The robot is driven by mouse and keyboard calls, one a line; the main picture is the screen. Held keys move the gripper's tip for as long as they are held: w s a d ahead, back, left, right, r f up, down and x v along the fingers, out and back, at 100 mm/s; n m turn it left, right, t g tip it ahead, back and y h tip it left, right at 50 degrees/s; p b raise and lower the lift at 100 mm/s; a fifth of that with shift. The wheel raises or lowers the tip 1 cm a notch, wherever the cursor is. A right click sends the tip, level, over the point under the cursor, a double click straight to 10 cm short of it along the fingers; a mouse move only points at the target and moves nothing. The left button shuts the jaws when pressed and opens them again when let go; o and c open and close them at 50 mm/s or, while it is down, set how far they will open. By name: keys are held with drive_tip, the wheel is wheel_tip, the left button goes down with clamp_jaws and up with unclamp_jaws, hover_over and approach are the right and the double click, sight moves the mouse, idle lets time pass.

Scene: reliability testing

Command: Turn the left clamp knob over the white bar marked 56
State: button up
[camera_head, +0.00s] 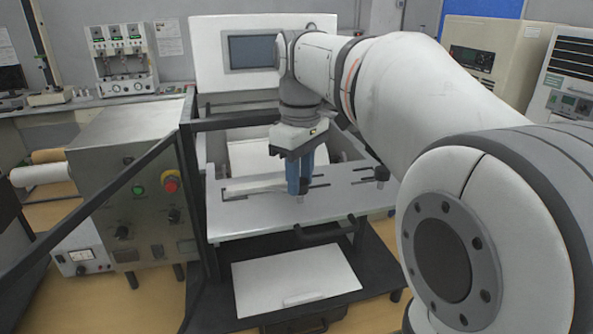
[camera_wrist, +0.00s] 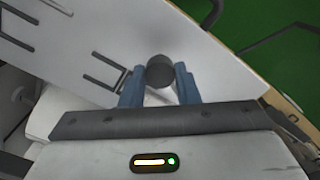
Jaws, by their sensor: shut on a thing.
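My gripper (camera_head: 298,188) points down over the white plate (camera_head: 240,222) of the machine. Its two blue fingers are closed on the left clamp knob (camera_wrist: 160,72), a round black knob that sits between the fingertips in the wrist view. A second dark clamp knob (camera_head: 382,173) stands free to the right. A whitish bar (camera_head: 252,186) lies on the plate left of my fingers. No marking on it can be read, and the fingers hide its right part.
Thin black slots (camera_wrist: 104,72) cut the plate. A black handle (camera_head: 325,231) projects from its front edge. Dark frame posts (camera_head: 192,190) stand at the left, next to a metal control box (camera_head: 135,200) with a red button. A white panel (camera_head: 293,281) lies below.

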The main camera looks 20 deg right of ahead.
drive_tip(key=m+p, duration=0.1)
drive_tip(key=m, duration=0.5)
drive_tip(key=shift+r+m, duration=0.1)
drive_tip(key=shift+m, duration=0.2)
drive_tip(key=m+p, duration=0.1)
drive_tip(key=m, duration=0.5)
drive_tip(key=shift+m, duration=0.3)
drive_tip(key=o, duration=1)
drive_tip(key=shift+c, duration=0.2)
wheel_tip(320, 180, up, 8)
drive_tip(key=shift+f, duration=0.15)
